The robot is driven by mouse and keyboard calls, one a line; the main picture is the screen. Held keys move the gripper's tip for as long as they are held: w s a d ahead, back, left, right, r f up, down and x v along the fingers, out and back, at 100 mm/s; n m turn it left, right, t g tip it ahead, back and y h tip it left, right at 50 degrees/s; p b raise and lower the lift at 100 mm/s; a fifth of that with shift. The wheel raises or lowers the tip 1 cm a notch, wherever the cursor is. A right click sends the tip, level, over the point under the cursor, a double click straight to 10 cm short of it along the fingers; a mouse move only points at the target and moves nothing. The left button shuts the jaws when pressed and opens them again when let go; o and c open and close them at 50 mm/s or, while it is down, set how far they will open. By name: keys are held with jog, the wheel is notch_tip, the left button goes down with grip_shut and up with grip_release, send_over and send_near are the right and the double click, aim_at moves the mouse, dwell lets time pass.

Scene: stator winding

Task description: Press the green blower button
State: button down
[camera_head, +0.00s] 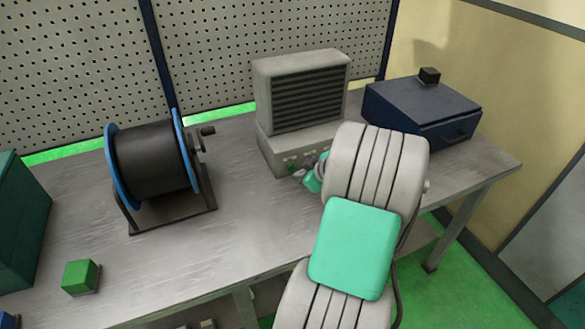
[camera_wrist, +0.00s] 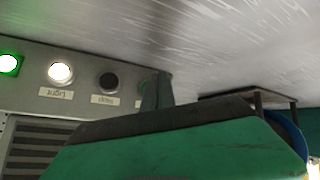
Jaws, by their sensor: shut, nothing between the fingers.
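The blower unit, a grey box with a dark louvred grille (camera_head: 308,98), stands on the bench with a row of controls on its lower front. In the wrist view its panel (camera_wrist: 30,95) appears upside down. A lit green button (camera_wrist: 9,64) is at the far left, then a lit white button (camera_wrist: 60,72) and a black one (camera_wrist: 108,80). Another greenish button (camera_wrist: 144,84) is partly hidden behind my gripper's finger (camera_wrist: 157,95). I cannot read which green one is labelled blower. My gripper (camera_head: 299,175) is shut and empty at the panel; contact cannot be told.
A black spool with blue flanges (camera_head: 150,160) stands to the left on the bench. A dark blue box (camera_head: 420,112) is to the right of the unit. A green block (camera_head: 80,276) lies at the front left. The bench between (camera_head: 225,240) is clear.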

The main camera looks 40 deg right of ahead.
jog(key=shift+s+a, duration=0.3)
jog(key=shift+s, duration=0.7)
jog(key=shift+s+a, duration=0.3)
jog(key=shift+s, duration=0.65)
jog(key=shift+w+a+r, duration=0.1)
jog(key=shift+w+a, duration=0.1)
jog(key=shift+a, duration=0.1)
jog(key=shift+g+y, duration=0.4)
jog(key=shift+g, duration=0.5)
jog(key=a, duration=0.2)
jog(key=w+a+r, duration=0.1)
jog(key=a, duration=0.2)
jog(key=w+a+r, duration=0.1)
jog(key=a, duration=0.1)
jog(key=shift+a, duration=0.3)
jog(key=s+a+r+m+g, duration=0.1)
jog(key=s+a+r, duration=0.1)
jog(key=a, duration=0.5)
jog(key=s+a+r+m+g, duration=0.1)
jog(key=s+a+r, duration=0.1)
jog(key=s+a, duration=0.3)
jog(key=s+a+r+m+g+h, duration=0.1)
jog(key=s+a, duration=0.3)
jog(key=a, duration=0.6)
jog(key=shift+a+r+m+g, duration=0.15)
jog(key=shift+r+m+g, duration=0.35)
jog(key=shift+r+g, duration=0.1)
jog(key=shift+w, duration=0.1)
